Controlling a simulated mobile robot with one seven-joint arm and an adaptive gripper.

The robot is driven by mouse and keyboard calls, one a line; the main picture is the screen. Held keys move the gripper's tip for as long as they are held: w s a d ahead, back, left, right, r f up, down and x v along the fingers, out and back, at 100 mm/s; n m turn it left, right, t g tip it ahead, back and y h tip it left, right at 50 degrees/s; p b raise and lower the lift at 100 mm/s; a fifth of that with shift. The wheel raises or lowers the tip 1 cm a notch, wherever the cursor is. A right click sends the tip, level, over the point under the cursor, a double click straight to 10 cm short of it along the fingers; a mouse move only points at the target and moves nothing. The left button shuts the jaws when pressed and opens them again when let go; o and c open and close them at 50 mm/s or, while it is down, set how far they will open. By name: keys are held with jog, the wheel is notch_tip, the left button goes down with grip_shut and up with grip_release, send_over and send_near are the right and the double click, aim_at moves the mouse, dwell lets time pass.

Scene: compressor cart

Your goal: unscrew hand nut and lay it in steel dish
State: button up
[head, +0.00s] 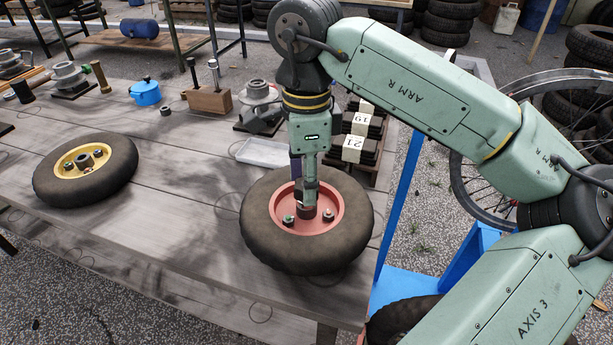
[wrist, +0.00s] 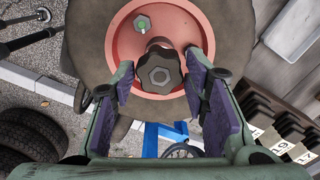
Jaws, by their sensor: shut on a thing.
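The hand nut (wrist: 160,72) is a dark lobed knob at the hub of the red wheel rim (wrist: 119,58). In the head view the nut (head: 307,212) shows just below my gripper (head: 309,192), which points straight down at the hub. In the wrist view my gripper (wrist: 161,76) has one purple-lined finger on each side of the nut, shut on it. The nut is still at the hub; its thread is hidden. A pale, shallow rectangular dish (head: 262,153), apparently the steel dish, lies behind the wheel and looks empty. Part of it (wrist: 292,28) shows at the wrist view's upper right.
The thick tyre (head: 258,245) surrounds the red rim, with small hex nuts (head: 289,219) on it. Labelled dark blocks (head: 353,150) stand right of the dish. A yellow-rimmed wheel (head: 55,172) lies at left. The wooden tabletop (head: 190,190) between the wheels is clear.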

jog(key=shift+n, duration=0.9)
jog(key=shift+n, duration=1.1)
jog(key=shift+n+b, duration=0.35)
jog(key=shift+n, duration=0.55)
jog(key=shift+r, duration=0.15)
jog(key=shift+r+p, duration=1.7)
jog(key=shift+r, duration=0.7)
